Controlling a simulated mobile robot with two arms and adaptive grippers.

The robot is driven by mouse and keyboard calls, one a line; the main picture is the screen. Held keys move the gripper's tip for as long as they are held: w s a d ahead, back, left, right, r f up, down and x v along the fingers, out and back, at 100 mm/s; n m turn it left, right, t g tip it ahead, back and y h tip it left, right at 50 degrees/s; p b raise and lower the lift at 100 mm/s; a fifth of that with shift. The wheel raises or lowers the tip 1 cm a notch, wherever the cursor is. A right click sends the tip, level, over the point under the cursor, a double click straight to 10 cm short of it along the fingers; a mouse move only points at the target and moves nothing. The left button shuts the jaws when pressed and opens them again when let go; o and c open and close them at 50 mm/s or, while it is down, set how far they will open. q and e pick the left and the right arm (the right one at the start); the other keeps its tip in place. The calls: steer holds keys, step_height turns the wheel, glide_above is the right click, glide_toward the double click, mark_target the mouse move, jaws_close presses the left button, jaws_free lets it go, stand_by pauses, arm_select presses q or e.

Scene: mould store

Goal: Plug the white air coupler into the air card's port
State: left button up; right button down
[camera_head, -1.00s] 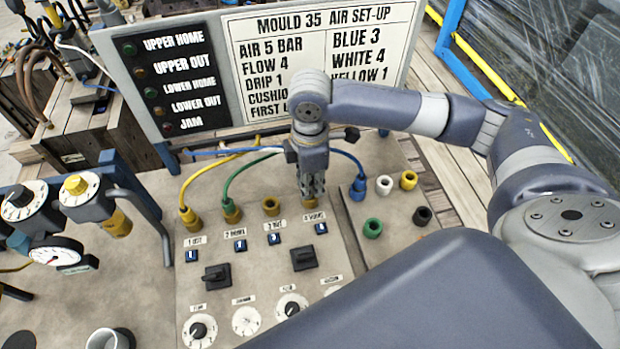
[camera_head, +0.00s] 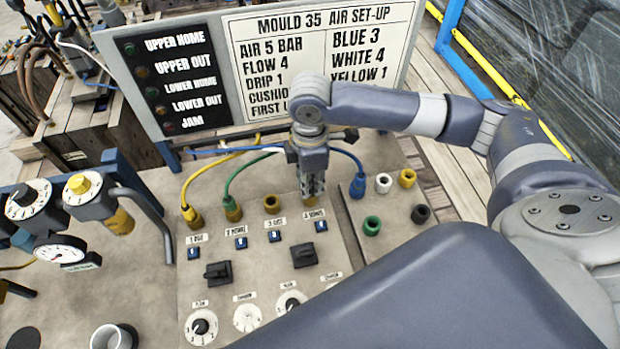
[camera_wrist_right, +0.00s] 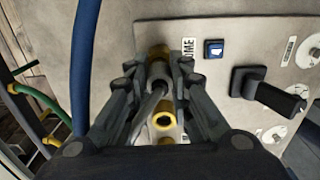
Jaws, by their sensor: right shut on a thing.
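My right gripper (camera_head: 313,190) points down over the brass port of the fourth position on the panel. It is shut on a pale grey-white piece (camera_wrist_right: 150,100), mostly hidden between the fingers, which I take for the white air coupler. The brass fourth port (camera_wrist_right: 158,50) shows just past the fingertips in the wrist view. I cannot tell whether the coupler is seated in it. The air card (camera_head: 320,60) reads blue 3, white 4, yellow 1. The third port (camera_head: 271,203) is empty; it also shows in the wrist view (camera_wrist_right: 164,120). My left gripper is out of view.
A yellow coupler (camera_head: 191,215) and a green-hosed coupler (camera_head: 232,210) sit in the first two ports. A blue coupler (camera_head: 357,188) stands on the side plate among empty coloured sockets, one of them white (camera_head: 383,184). Black switches (camera_head: 303,255) and dials lie in front.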

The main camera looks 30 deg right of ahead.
steer(key=shift+f, duration=0.45)
stand_by(0.6)
steer(key=c, duration=1.4)
jaws_free()
steer(key=shift+o, duration=0.4)
steer(key=o, duration=0.3)
steer(key=shift+o, duration=0.2)
steer(key=shift+r, duration=0.1)
step_height(320, 180, up, 8)
steer(key=p, duration=0.9)
steer(key=shift+f+p, duration=0.25)
steer(key=shift+p, duration=0.05)
steer(key=shift+s+f, duration=0.1)
